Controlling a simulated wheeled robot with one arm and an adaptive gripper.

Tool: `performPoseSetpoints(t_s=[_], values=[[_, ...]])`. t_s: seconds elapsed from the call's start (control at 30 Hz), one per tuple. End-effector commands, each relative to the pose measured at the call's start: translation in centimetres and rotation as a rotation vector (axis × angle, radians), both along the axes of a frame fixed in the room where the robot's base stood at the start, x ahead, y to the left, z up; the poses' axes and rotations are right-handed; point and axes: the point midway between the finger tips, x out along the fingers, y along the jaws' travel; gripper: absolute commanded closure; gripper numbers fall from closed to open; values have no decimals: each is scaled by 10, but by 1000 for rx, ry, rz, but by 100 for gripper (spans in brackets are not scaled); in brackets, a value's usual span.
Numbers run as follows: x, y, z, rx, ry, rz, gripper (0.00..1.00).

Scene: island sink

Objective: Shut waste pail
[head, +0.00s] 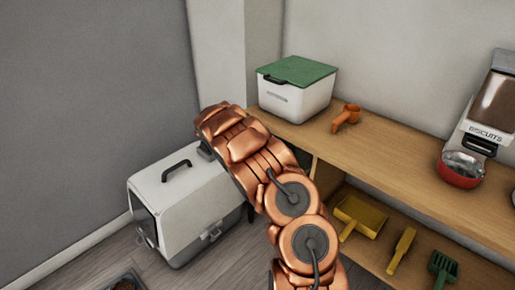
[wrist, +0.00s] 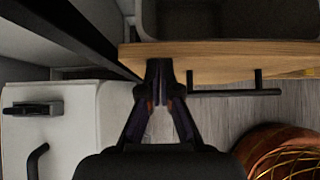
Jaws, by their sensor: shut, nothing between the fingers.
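In the wrist view, a grey open-topped bin (wrist: 235,37), which looks like the waste pail, stands behind a wooden front panel (wrist: 225,62). A black bar handle (wrist: 235,92) is fixed to the panel. My gripper (wrist: 159,72) is shut and empty, its fingertips at the left part of the panel, left of the handle. I cannot tell whether they touch the wood. In the head view my copper arm hides the gripper, and I cannot make out the pail there.
A white pet carrier (head: 187,195) stands on the floor left of my arm; it also shows in the wrist view (wrist: 70,130). Tools lie below.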

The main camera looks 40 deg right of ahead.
Motion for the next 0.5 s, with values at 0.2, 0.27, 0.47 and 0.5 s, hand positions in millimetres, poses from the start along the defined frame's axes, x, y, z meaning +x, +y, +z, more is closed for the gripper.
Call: performPoseSetpoints(t_s=[0.2, 0.27, 0.47, 0.5], values=[[0, -5, -1, -1, 0, -1, 100], [-1, -5, 0, -1, -1, -2, 100], [-2, -7, -1, -1, 0, -6, 100], [-2, -7, 0, -1, 1, -6, 100]])
